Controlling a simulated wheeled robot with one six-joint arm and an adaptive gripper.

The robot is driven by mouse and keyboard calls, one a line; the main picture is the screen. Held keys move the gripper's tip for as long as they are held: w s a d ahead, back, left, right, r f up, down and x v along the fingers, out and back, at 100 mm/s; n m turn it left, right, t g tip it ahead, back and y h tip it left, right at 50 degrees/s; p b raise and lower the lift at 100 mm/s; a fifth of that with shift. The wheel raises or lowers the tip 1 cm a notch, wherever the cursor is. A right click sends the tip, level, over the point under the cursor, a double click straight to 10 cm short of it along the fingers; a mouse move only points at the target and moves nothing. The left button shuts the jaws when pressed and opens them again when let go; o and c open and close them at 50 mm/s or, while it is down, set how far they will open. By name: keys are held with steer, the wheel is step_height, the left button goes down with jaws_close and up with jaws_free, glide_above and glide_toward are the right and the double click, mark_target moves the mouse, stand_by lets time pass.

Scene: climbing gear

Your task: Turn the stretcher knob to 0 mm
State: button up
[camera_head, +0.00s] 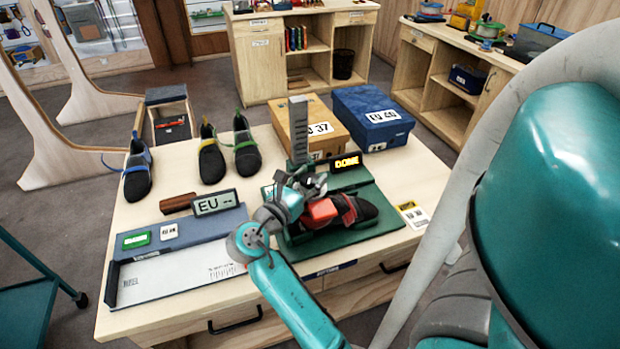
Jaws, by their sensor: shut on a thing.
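The shoe stretcher stands on a green base (386,222) at the right front of the table. A black shoe with red on it (366,208) rests on this base. My gripper (316,186) is at the left end of the shoe, in front of the grey upright (299,130). Its fingers are shut at the stretcher knob, which is largely hidden behind them. I cannot read the knob's millimetre setting. A small display (347,162) behind the gripper reads "DONE" in yellow letters.
Several shoes, including a dark one with yellow (211,158), stand at the table's back left. A tan box (318,110) and a blue box (372,112) stand behind the stretcher. A measuring board (180,285) with an "EU --" display (214,203) lies left of my arm.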

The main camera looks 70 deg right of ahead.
stand_by(0.3)
steer(key=o, duration=0.9)
steer(key=shift+a, duration=0.1)
steer(key=v, duration=1.2)
steer(key=shift+s, duration=0.1)
